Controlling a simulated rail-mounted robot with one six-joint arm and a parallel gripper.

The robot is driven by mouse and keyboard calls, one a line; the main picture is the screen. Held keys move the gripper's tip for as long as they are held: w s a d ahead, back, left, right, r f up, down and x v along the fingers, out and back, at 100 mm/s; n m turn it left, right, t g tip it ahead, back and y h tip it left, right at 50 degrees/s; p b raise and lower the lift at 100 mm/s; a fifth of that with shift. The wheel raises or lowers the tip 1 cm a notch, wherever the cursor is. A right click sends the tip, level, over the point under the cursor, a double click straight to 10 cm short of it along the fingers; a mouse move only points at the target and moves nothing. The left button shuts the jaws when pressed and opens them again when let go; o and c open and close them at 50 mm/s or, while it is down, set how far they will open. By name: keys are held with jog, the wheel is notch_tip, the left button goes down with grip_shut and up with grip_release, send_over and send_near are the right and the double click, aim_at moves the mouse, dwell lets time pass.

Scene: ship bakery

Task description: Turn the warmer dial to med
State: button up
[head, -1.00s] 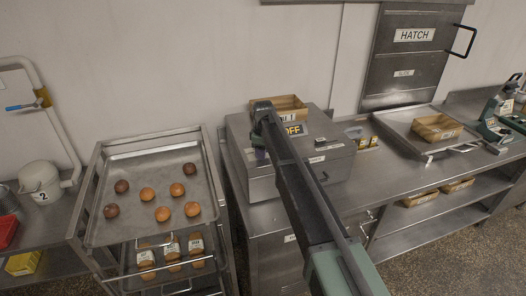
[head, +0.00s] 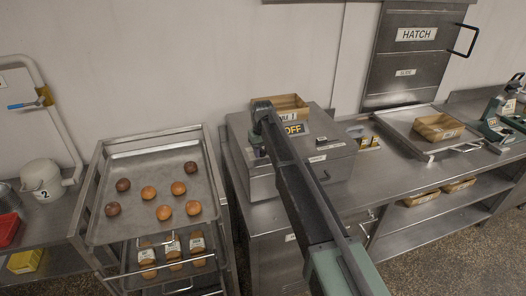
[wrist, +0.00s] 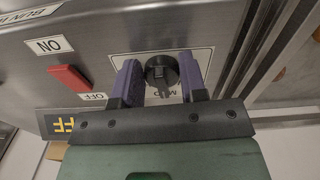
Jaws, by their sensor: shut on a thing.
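The black warmer dial (wrist: 161,70) sits on a light plate on the steel front panel in the wrist view. My gripper (wrist: 160,80) has its two purple fingers on either side of the dial, shut on it. The dial's ridge points down in the picture, toward lettering that looks like MED, partly covered by the dial. The other dial marks are hidden or unreadable. In the head view the steel warmer box (head: 325,165) stands on the counter, with my arm reaching across to its front left; the dial is hidden there.
A red switch (wrist: 68,78) sits between ON and OFF labels beside the dial. A rack (head: 108,235) with buns stands at left.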

aim_at(262, 150)
jog(key=shift+m, duration=0.5)
jog(key=o, duration=0.9)
jog(key=shift+r, duration=0.1)
notch_tip(262, 150, up, 11)
jog(key=p, duration=1)
jog(key=shift+f+p, duration=0.2)
jog(key=shift+p, duration=0.2)
